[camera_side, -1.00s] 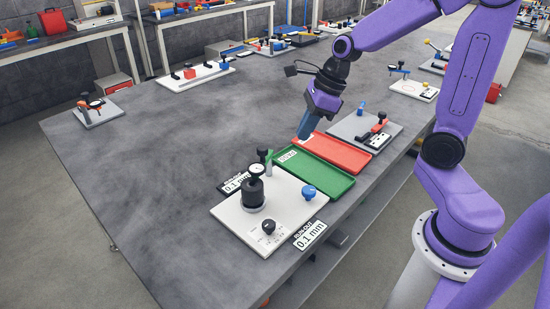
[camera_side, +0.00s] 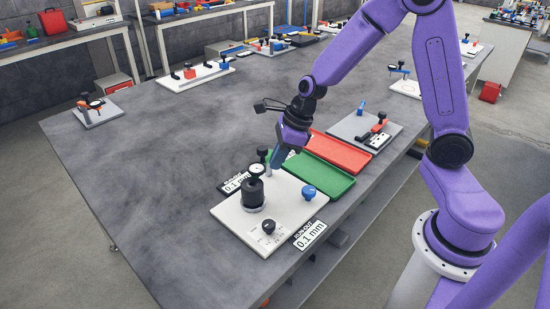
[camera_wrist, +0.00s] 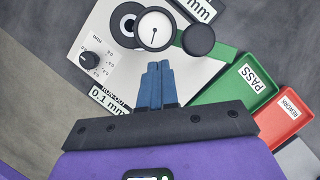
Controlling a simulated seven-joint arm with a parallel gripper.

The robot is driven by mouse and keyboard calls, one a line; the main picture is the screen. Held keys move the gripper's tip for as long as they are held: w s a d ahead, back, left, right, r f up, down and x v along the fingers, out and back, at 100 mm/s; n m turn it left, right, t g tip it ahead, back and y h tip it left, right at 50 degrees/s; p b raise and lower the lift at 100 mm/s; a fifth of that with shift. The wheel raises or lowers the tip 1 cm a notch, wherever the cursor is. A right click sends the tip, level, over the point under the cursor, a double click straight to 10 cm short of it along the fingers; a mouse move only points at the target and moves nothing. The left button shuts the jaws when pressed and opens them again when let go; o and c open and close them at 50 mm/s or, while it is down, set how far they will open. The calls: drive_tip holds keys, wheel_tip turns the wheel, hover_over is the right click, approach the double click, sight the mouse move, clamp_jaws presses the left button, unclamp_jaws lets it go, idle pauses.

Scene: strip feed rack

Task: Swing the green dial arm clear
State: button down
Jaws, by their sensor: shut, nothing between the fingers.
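The green dial arm (camera_wrist: 222,53) shows in the wrist view as a green bar beside a black round knob (camera_wrist: 198,40). A round white dial gauge (camera_wrist: 154,30) is left of the knob, over a dark cylindrical part (camera_wrist: 128,20) on a white plate (camera_wrist: 108,58). In the side view the dial (camera_side: 257,169) is above the dark part (camera_side: 253,192), and the arm is largely hidden. My gripper (camera_side: 274,169) is shut and empty, low near the plate's back edge, right of the dial. In the wrist view its blue fingertips (camera_wrist: 157,66) are together, below the dial in the picture.
A green PASS tray (camera_side: 318,176) and a red REWORK tray (camera_side: 337,152) lie right of the plate. A grey fixture (camera_side: 350,127) stands beyond the trays.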

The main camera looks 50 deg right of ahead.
drive_tip(key=shift+w+a, duration=0.25)
drive_tip(key=shift+a, duration=0.05)
